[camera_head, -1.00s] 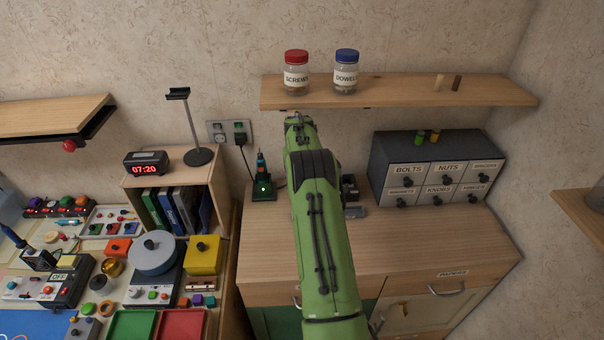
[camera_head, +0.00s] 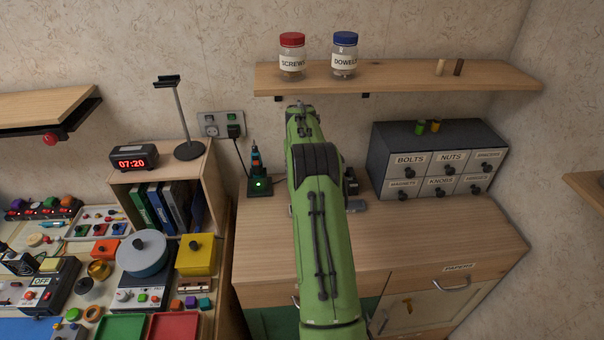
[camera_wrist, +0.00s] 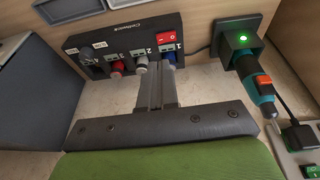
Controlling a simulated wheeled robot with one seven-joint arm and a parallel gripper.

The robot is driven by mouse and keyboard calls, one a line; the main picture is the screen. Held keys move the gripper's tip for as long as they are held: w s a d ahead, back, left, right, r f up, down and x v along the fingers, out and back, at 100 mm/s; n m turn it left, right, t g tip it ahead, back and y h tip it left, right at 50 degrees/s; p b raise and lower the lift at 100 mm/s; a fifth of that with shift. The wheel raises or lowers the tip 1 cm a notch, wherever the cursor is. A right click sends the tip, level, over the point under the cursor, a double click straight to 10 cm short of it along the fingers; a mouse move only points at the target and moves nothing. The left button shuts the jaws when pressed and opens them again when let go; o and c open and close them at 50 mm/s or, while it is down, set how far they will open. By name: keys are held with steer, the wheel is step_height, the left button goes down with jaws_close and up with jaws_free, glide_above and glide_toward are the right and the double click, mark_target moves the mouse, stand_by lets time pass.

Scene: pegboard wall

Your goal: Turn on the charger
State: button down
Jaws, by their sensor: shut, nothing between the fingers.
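A black charger dock (camera_head: 260,188) with a lit green light stands at the back left of the cabinet top. It also shows in the wrist view (camera_wrist: 237,50), with a teal and orange cordless tool (camera_wrist: 262,88) in it. A black cord runs from the dock. A black plug (camera_head: 234,131) sits in the wall outlet (camera_head: 212,126). A green switch (camera_wrist: 311,171) shows at the wrist view's lower right corner. My gripper (camera_wrist: 155,70) is shut and empty, overlapping a black panel in the wrist view. The arm hides it in the head view.
The black panel (camera_wrist: 95,50) has a red rocker switch (camera_wrist: 169,24) and red, white and blue plugs. Drawers (camera_head: 440,160) stand at the cabinet's right. A shelf with jars (camera_head: 400,78) hangs above. The cabinet's front top (camera_head: 430,235) is clear.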

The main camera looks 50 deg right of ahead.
steer(key=x, duration=0.8)
steer(key=shift+d+f, duration=0.1)
steer(key=shift+f, duration=0.3)
steer(key=shift+s+f+b, duration=0.15)
steer(key=shift+f+b, duration=0.15)
